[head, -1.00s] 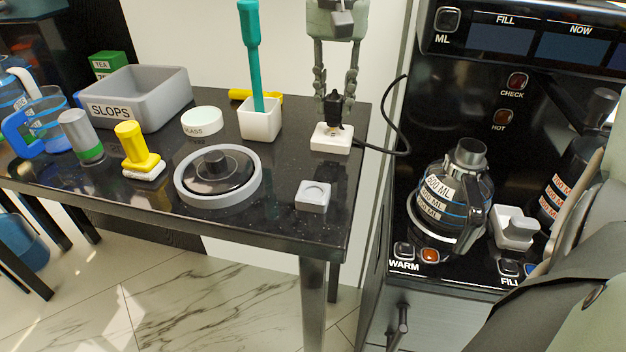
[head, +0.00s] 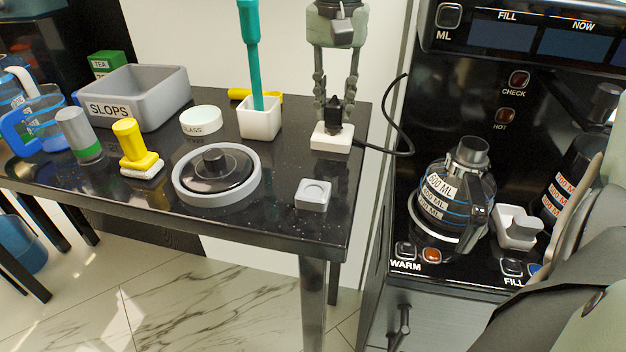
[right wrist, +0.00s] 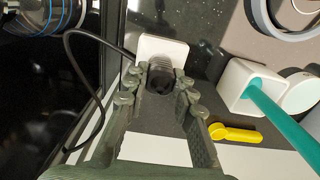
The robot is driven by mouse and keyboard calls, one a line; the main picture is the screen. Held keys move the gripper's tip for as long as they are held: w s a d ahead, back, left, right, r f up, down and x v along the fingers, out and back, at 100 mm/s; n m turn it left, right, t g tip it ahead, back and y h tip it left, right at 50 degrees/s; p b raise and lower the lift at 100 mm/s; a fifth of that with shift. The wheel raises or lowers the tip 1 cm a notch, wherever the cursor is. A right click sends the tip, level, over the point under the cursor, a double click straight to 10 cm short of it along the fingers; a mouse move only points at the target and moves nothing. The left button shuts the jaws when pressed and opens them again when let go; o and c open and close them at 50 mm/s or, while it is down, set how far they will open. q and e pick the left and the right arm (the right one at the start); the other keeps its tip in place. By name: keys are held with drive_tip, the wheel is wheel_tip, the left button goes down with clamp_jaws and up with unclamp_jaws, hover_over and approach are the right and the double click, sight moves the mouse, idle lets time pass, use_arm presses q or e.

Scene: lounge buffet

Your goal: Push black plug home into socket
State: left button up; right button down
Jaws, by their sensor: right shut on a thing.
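The black plug (head: 333,113) stands upright at the white socket block (head: 331,138) on the table's right end. My right gripper (head: 334,100) reaches down from above and is shut on the plug. In the right wrist view the plug (right wrist: 160,82) sits between my fingertips (right wrist: 160,86), against the socket block (right wrist: 165,46). The plug's lower end is at the socket's top; I cannot tell how deep it sits. A black cord (head: 408,130) runs from the block area to the coffee machine side. My left gripper is not in view.
A white cup with a teal-handled tool (head: 259,125) stands left of the socket, with a yellow tool (head: 240,94) behind it. A small white block (head: 313,195) lies in front. The coffee machine with a carafe (head: 455,200) stands right.

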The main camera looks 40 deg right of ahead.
drive_tip(key=shift+f, duration=0.15)
idle(0.3)
drive_tip(key=shift+s+f+b, duration=0.1)
drive_tip(key=shift+f+b, duration=0.3)
drive_tip(key=shift+f, duration=0.05)
drive_tip(key=c, duration=1.2)
unclamp_jaws()
drive_tip(key=shift+r, duration=0.1)
drive_tip(key=shift+c, duration=1.3)
